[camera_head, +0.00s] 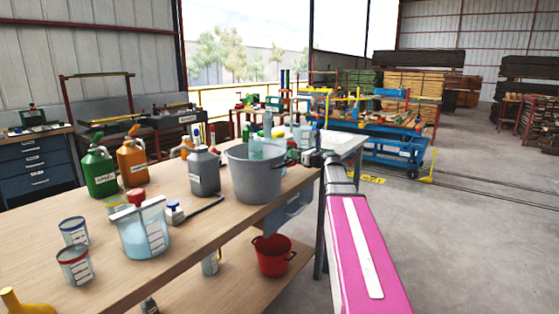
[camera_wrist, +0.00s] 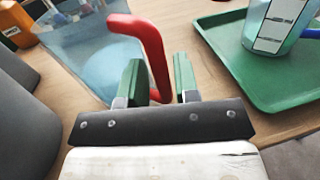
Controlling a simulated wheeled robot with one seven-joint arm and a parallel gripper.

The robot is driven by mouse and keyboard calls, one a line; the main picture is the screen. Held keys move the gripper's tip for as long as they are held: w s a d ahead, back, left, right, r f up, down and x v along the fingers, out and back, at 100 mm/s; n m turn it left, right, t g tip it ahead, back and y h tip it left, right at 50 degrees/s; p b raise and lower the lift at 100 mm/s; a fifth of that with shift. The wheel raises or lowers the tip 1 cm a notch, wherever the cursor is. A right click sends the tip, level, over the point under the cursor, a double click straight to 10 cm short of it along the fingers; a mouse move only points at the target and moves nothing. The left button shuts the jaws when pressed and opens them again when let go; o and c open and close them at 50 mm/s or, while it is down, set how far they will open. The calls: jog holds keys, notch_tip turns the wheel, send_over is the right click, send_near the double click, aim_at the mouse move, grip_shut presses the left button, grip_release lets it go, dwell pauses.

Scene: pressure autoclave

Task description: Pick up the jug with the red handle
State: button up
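The jug (camera_wrist: 85,50) is translucent pale blue with a curved red handle (camera_wrist: 148,35), and fills the upper left of the wrist view. My gripper (camera_wrist: 159,62) has its two green fingers apart, one on each side of the lower end of the red handle. A gap shows between the handle and the right finger; the left finger is close to it, and I cannot tell whether they touch. In the head view, my arm reaches to the bench's far right end, where the grey bucket hides most of the area around my gripper (camera_head: 306,157).
A green tray (camera_wrist: 230,70) with a clear, blue-handled vessel (camera_wrist: 275,28) lies right of the jug. A large grey bucket (camera_head: 262,178) stands on the wooden bench (camera_head: 215,225).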

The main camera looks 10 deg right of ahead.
jog(key=x, duration=0.3)
jog(key=shift+w+a+r, duration=0.1)
jog(key=shift+w, duration=0.1)
grip_shut()
jog(key=shift+r, duration=0.1)
